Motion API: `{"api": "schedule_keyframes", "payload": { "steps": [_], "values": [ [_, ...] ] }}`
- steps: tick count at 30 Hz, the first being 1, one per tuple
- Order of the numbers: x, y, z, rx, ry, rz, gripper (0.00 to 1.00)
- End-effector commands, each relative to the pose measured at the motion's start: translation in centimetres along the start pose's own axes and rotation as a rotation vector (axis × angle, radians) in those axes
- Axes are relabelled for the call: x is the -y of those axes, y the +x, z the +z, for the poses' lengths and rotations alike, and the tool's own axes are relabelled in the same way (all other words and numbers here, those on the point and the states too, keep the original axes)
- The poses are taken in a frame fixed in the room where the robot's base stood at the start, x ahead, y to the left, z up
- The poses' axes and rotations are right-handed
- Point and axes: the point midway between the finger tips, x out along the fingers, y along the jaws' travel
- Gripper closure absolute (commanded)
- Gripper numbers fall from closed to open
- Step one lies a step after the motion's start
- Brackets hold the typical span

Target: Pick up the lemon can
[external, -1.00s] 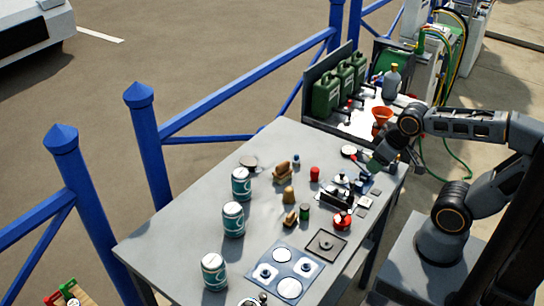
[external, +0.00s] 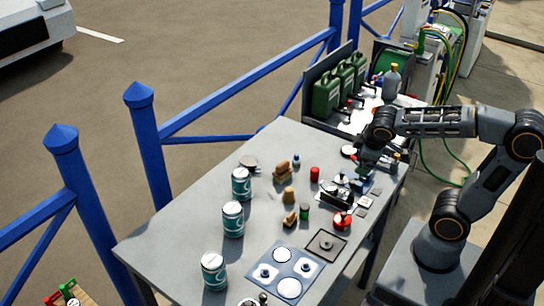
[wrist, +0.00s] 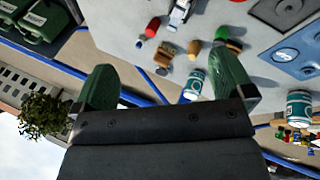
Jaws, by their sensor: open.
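Three white-and-teal cans stand along the table's left side in the external view: a far can (external: 241,184), a middle can (external: 233,219) and a near can (external: 214,271). Their labels are too small to tell which is lemon. In the wrist view one teal can (wrist: 194,84) shows beside the right finger, partly hidden by it, and another can (wrist: 298,106) is at the far right. My gripper (external: 362,168) is over the table's far right part, well away from the cans. In the wrist view my gripper (wrist: 165,60) has its green fingers spread, with nothing held between them.
The grey table (external: 180,235) also holds a small red can (external: 314,174), a small green can (external: 304,212), a red pot (external: 342,220) and a patterned panel (external: 285,270). Green canisters (external: 340,85) stand behind. A blue railing (external: 240,85) runs beyond the left side.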

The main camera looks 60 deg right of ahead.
Motion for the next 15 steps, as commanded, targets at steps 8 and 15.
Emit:
{"api": "schedule_keyframes", "payload": {
  "steps": [8,15],
  "values": [
    [-2.3,9.8,-12.5,0.209,-0.923,0.511,0.01],
    [2.3,15.0,-24.8,0.362,-1.545,0.949,0.01]
  ]
}}
